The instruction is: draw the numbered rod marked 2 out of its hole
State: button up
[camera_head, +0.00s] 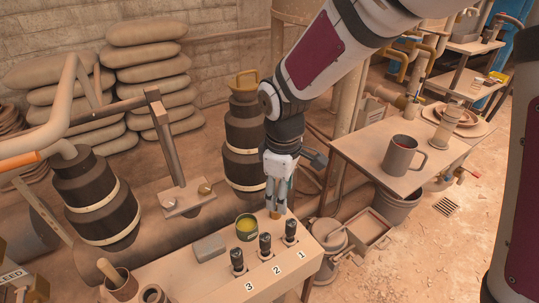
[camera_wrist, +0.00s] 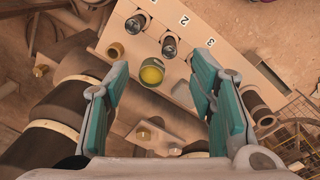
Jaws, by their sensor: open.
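Rod 2 (camera_head: 265,246) stands upright in its hole in the beige block (camera_head: 200,285), between rod 3 (camera_head: 237,261) and rod 1 (camera_head: 291,231). Each is dark, with its printed number beside it. My gripper (camera_head: 277,208) points down above the block's back edge, behind rods 1 and 2, and is empty. In the wrist view my gripper (camera_wrist: 160,72) has its teal fingers spread wide. There rod 2 (camera_wrist: 169,46) shows just beyond and between the fingertips, and rod 1 (camera_wrist: 135,23) is up to the left. Rod 3 is mostly hidden by the right finger.
A small tin with yellow contents (camera_head: 246,227) and a grey block (camera_head: 209,247) sit behind the rods. A brown cup (camera_head: 120,283) stands at the block's left end. A side table (camera_head: 375,158) with a grey mug (camera_head: 403,155) is to the right. Dark stacked cylinders (camera_head: 244,145) rise behind.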

jog(key=n+b, duration=0.2)
send_over(264, 237)
notch_tip(264, 237, down, 9)
jog(key=shift+g, duration=0.4)
notch_tip(264, 237, down, 13)
jog(key=b, duration=0.4)
jog(key=shift+f+b, duration=0.1)
jog(key=shift+b, duration=0.3)
jog(key=shift+c, duration=0.3)
grip_shut()
